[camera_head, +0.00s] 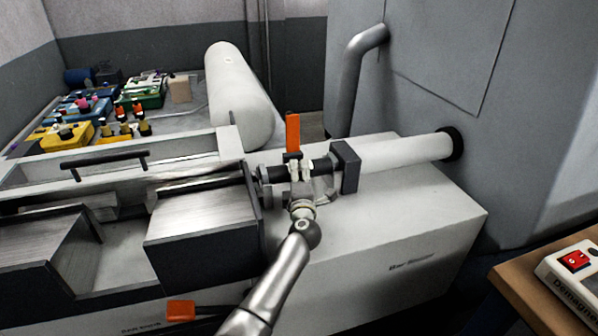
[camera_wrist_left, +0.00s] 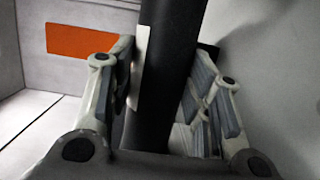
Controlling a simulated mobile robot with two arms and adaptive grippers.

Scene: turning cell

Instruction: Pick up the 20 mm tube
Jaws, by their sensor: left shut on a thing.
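A black round tube (camera_head: 274,174) lies roughly level between the end of the lathe bed and a dark block (camera_head: 346,166) on the white machine housing; I cannot read its size. My left gripper (camera_head: 301,171) is shut on it, its pale fingers around the middle of the tube. In the left wrist view the dark tube (camera_wrist_left: 165,70) runs between the finger pads of my left gripper (camera_wrist_left: 162,85). The fingers hide part of the tube, and its right end by the block is hard to make out. My right gripper is not in view.
An orange upright handle (camera_head: 292,133) stands just behind the gripper. A white cylinder (camera_head: 395,154) runs from the block to the grey cabinet (camera_head: 430,90). Coloured tool blocks (camera_head: 72,135) stand at the back left. A wooden table (camera_head: 535,285) with a red-switched device is at lower right.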

